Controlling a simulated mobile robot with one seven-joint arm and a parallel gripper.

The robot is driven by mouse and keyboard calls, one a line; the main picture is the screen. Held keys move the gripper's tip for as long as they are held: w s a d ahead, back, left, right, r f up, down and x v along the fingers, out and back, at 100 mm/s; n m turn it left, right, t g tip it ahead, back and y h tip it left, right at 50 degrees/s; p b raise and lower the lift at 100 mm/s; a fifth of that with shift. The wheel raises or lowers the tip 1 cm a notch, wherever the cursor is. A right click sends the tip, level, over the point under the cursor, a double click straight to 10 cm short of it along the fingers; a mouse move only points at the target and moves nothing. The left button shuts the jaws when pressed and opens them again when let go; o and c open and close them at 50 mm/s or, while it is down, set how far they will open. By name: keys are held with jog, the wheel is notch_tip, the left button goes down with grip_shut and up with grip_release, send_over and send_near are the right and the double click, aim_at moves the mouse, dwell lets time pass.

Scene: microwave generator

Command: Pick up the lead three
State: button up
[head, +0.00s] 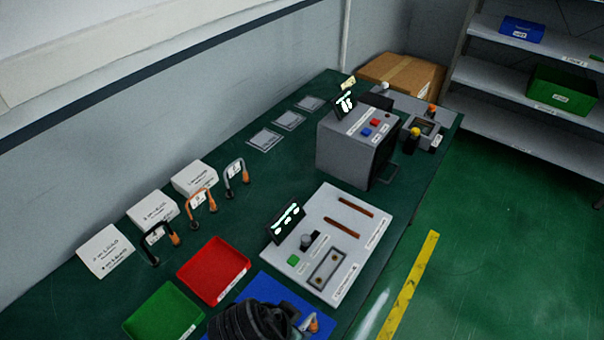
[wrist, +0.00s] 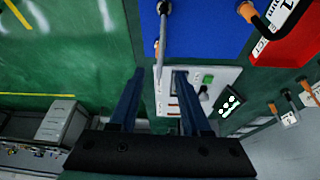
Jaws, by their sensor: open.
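Three leads stand upright with looped handles behind the trays: a black one (head: 160,235), an orange one (head: 201,198) and a grey one (head: 236,172). Their labels are too small to read, so I cannot tell which is lead three. An orange-ended lead (head: 312,323) shows by the blue tray (head: 268,283), partly hidden by my gripper (head: 250,322). In the wrist view my gripper (wrist: 160,80) is open, with a grey lead (wrist: 163,30) just beyond its fingertips over blue. Whether it is between the fingers I cannot tell.
A red tray (head: 213,270) and a green tray (head: 163,315) lie to the left. A grey panel (head: 345,235) with a small display and a grey oven-like box (head: 350,150) stand on the right of the table. White cards line the back edge.

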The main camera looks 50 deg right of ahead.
aim_at(302, 326)
jog(key=shift+p+x, duration=0.75)
jog(key=shift+x, duration=2.1)
jog(key=shift+d+r, duration=0.1)
grip_shut()
